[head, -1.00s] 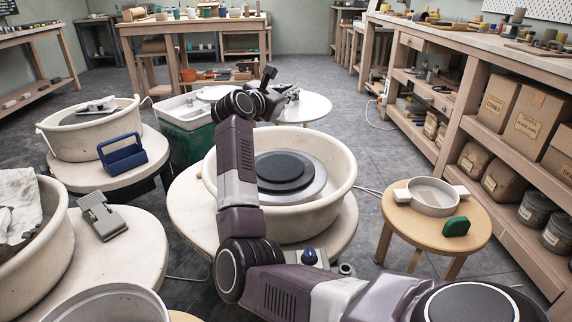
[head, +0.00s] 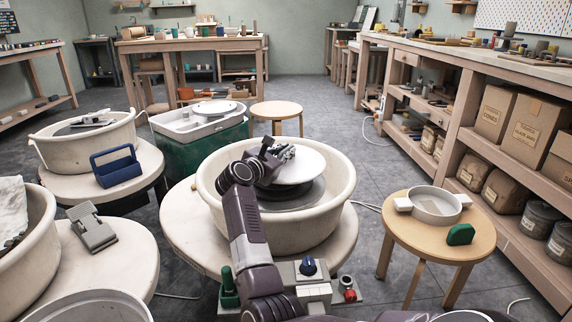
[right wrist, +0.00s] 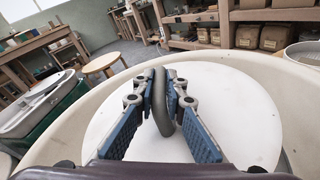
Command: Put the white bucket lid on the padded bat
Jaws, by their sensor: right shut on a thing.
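The white bucket lid (head: 305,163) is a flat white disc with a grey loop handle, which shows in the right wrist view (right wrist: 161,95). My right gripper (head: 284,153) is shut on that handle, its blue-padded fingers on both sides of it. The lid is inside the rim of the large cream basin, over the padded bat (head: 297,197), a dark round disc. The lid hides much of the bat in the head view and all of it in the wrist view. I cannot tell whether they touch. My left gripper is not in view.
The cream basin's wall (head: 275,235) surrounds the bat. A round stool (head: 430,232) at the right holds a white ring-shaped mould and a green block. A bare wooden stool (head: 277,110) stands behind the basin. A green bin with a tray (head: 180,122) is behind left.

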